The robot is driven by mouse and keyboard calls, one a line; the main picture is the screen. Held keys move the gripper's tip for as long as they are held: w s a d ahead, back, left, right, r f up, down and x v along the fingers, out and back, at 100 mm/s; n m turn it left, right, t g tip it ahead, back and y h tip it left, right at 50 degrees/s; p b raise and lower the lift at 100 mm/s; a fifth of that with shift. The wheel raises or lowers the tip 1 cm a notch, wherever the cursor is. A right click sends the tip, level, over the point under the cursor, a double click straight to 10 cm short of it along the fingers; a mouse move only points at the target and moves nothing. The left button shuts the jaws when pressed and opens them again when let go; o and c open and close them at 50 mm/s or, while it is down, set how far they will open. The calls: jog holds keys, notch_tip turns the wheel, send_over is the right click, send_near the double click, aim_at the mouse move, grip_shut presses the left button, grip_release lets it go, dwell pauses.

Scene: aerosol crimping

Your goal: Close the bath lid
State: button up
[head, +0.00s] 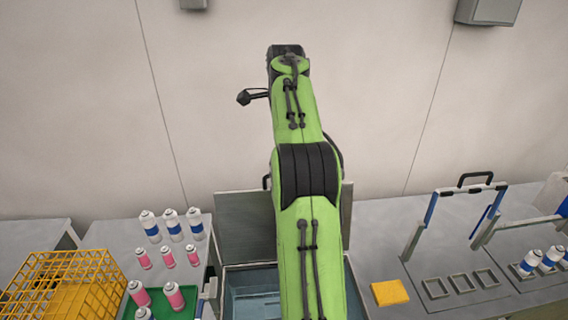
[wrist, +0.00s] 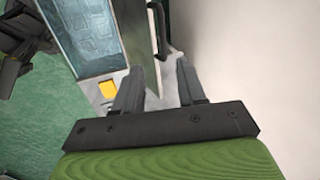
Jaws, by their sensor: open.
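The bath (head: 250,292) stands at the middle of the bench, with blue-grey water in it, partly hidden by my arm. Its grey lid (head: 238,225) stands open, upright behind the bath. In the wrist view the bath (wrist: 88,35) is at upper left, with the lid (wrist: 138,45) seen nearly edge-on beside it. A dark handle (wrist: 160,28) shows on the lid's far side. My gripper (wrist: 160,68) is open and empty, its fingers apart near the lid's edge and handle. I cannot tell whether they touch the lid. The fingers are not discernible in the head view.
A yellow sponge (head: 390,292) lies right of the bath. Pink and blue-banded cans (head: 173,228) and a yellow crate (head: 60,285) stand left. A frame with a blue-sided handle (head: 432,212) stands right. The wall is close behind the lid.

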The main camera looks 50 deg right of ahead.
jog(key=shift+m, duration=0.5)
jog(key=b+x, duration=0.1)
jog(key=x, duration=0.4)
jog(key=d+x, duration=0.1)
jog(key=x, duration=0.4)
jog(key=b+x, duration=0.1)
jog(key=x, duration=0.5)
jog(key=shift+s+d+b, duration=0.2)
jog(key=shift+d+b, duration=0.05)
jog(key=shift+b, duration=0.05)
grip_shut()
